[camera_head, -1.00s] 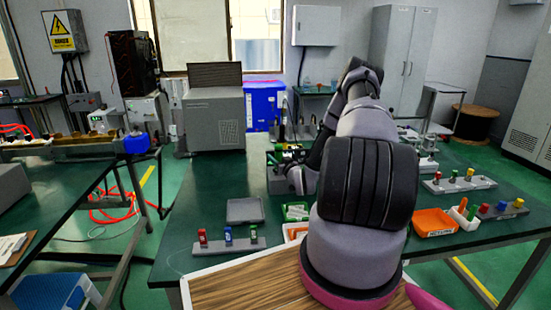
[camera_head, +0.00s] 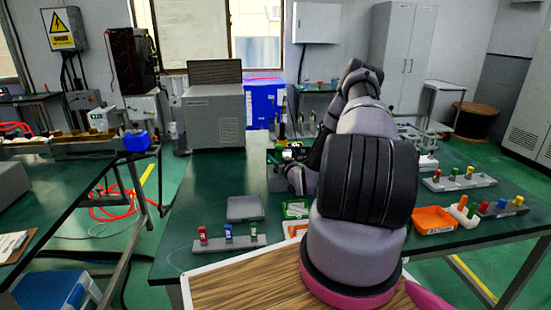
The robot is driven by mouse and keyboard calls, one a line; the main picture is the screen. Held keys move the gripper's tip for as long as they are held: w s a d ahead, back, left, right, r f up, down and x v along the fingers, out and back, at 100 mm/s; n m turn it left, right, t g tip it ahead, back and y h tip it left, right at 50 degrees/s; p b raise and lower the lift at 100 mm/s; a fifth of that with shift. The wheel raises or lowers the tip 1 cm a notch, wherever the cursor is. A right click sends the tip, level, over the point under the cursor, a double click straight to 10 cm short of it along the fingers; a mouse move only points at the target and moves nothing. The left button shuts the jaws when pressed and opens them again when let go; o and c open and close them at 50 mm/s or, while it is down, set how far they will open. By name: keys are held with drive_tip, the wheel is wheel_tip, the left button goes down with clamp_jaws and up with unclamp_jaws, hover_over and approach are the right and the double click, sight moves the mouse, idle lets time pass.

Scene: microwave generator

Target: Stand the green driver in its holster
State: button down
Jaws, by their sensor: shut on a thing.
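My arm rises in the middle of the view and bends down to the left over the green bench. My gripper (camera_head: 287,156) is small and partly hidden by my wrist, in front of a dark fixture. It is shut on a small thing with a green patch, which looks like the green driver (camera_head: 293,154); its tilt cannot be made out. At the front left, a grey rack (camera_head: 218,245) holds upright pieces with red, blue and green tops. Which of the racks is the driver's holster I cannot tell.
A grey lidded box (camera_head: 245,208) and a green tray (camera_head: 295,209) lie behind the front rack. An orange tray (camera_head: 434,220) and more racks (camera_head: 459,183) stand at right. A large grey cabinet (camera_head: 214,116) stands at the back left. My arm hides the bench's middle.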

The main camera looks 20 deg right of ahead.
drive_tip(key=shift+f, duration=0.15)
idle(0.3)
drive_tip(key=shift+c, duration=1.9)
unclamp_jaws()
drive_tip(key=a+r+g, duration=0.2)
drive_tip(key=r, duration=0.9)
drive_tip(key=a+r+g, duration=0.2)
drive_tip(key=r, duration=0.9)
drive_tip(key=s+a+r+m+g+h, duration=0.1)
drive_tip(key=s+a+r+g+h, duration=0.2)
drive_tip(key=s+r, duration=0.85)
drive_tip(key=s+a+r+m+g+y, duration=0.1)
drive_tip(key=s+a+r, duration=0.2)
drive_tip(key=s, duration=0.6)
drive_tip(key=s+a+r+m+g+y, duration=0.1)
drive_tip(key=s+a+r, duration=0.2)
drive_tip(key=s, duration=0.7)
drive_tip(key=s+a+r+m+g+y, duration=0.1)
drive_tip(key=s+a+r+g+y, duration=0.1)
drive_tip(key=s+a, duration=0.3)
drive_tip(key=s+r, duration=0.1)
drive_tip(key=s, duration=0.3)
drive_tip(key=shift+s+m, duration=0.15)
drive_tip(key=shift+m, duration=0.25)
